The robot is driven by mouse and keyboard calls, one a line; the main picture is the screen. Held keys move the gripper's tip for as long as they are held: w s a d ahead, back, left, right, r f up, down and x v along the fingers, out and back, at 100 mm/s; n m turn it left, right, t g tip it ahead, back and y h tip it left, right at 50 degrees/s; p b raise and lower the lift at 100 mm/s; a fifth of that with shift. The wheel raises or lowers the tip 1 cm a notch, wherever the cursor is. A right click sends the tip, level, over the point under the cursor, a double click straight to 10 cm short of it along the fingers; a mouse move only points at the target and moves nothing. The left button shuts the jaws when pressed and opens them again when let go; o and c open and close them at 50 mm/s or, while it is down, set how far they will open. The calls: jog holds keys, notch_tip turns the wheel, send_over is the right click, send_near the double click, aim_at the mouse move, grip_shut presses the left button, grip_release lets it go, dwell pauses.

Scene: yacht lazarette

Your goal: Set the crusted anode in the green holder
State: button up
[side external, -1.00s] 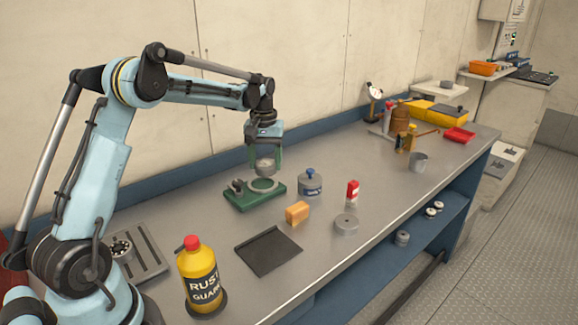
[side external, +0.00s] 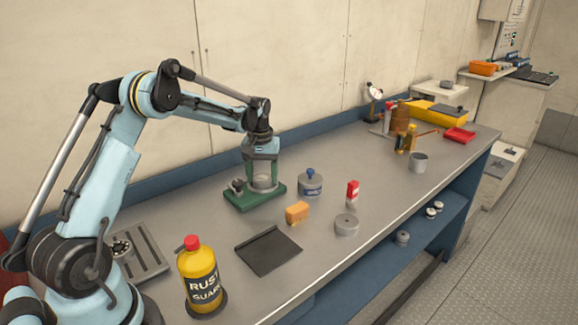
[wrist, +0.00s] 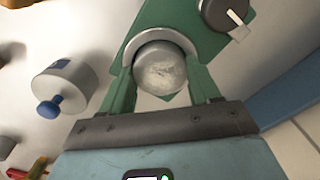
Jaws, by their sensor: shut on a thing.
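The crusted anode (wrist: 160,70) is a round grey piece with a pale, blotchy surface. It sits between the two green fingers of my gripper (wrist: 163,88), which is shut on it. In the side view my gripper (side external: 262,178) points straight down over the green holder (side external: 242,203), with the anode (side external: 263,182) low at the holder's ring. In the wrist view the ring of the green holder (wrist: 133,47) curves around the anode's far side. I cannot tell whether the anode touches the holder's seat. A dark knob (wrist: 222,14) stands on the holder beside the ring.
A grey canister with a blue knob (side external: 310,184) stands just right of the holder. An orange block (side external: 297,212), a black mat (side external: 268,251), a grey disc (side external: 346,225) and a yellow bottle (side external: 199,277) are nearer the front. The blue back ledge (side external: 210,163) runs behind.

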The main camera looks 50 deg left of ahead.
aim_at(262, 178)
jog(key=o, duration=1.6)
jog(key=shift+c, duration=0.2)
notch_tip(262, 178, up, 12)
jog(key=s+d+r+m+t, duration=0.2)
jog(key=s+d+r, duration=0.15)
jog(key=d, duration=0.45)
jog(key=s+d+f+m+t, duration=0.2)
jog(key=s+d+m, duration=0.1)
jog(key=s+d, duration=0.3)
jog(key=s+d+f+m+t, duration=0.2)
jog(key=s+d+m+t, duration=0.1)
jog(key=s+d, duration=0.4)
jog(key=shift+s+d+f+m, duration=0.25)
jog(key=shift+s+d+m, duration=0.05)
jog(key=shift+d+m, duration=0.2)
jog(key=shift+o, duration=0.4)
